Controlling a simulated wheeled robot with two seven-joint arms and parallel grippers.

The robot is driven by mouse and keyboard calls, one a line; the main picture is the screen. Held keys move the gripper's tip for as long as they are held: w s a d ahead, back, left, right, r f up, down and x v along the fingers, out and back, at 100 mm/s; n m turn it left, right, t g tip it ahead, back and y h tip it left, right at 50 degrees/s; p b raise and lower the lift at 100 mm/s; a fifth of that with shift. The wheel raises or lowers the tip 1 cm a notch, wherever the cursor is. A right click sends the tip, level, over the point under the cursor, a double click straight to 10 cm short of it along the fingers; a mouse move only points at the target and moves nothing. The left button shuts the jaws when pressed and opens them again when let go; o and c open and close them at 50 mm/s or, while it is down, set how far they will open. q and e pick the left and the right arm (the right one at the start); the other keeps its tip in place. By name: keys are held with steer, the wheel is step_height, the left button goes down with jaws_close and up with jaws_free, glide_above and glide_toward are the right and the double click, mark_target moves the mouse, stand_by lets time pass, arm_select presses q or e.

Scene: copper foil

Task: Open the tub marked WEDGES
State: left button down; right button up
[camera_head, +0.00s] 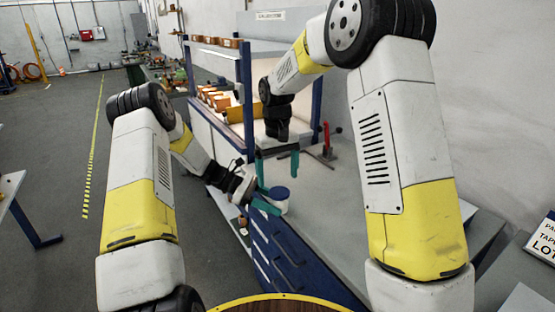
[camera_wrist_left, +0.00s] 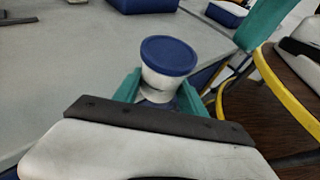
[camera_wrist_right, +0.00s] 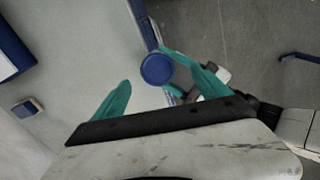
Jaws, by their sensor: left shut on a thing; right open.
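A small white tub with a blue lid (camera_head: 279,192) is at the left edge of the grey bench, above the blue drawers. The lid is on it, and no marking is readable. My left gripper (camera_head: 268,205) is shut on the tub's white body. In the left wrist view the teal fingers (camera_wrist_left: 158,92) sit either side of the body, below the lid (camera_wrist_left: 168,55). My right gripper (camera_head: 279,168) is open and empty above the tub, fingers pointing down. In the right wrist view the lid (camera_wrist_right: 157,68) shows beyond the open fingers (camera_wrist_right: 158,90), nearer the right one.
A red-handled tool (camera_head: 326,140) stands on the bench (camera_head: 325,200) behind the tub. Orange bins (camera_head: 218,98) sit on a blue-framed rack. Blue drawers (camera_head: 285,250) drop to the floor on the left. The bench to the tub's right is mostly clear.

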mark_target(278, 193)
step_height(278, 193, down, 5)
steer(key=shift+r, duration=0.1)
stand_by(0.3)
steer(key=c, duration=1.7)
steer(key=shift+o, duration=0.2)
steer(key=shift+r, duration=0.1)
steer(key=shift+d+r, duration=0.1)
steer(key=shift+r, duration=0.9)
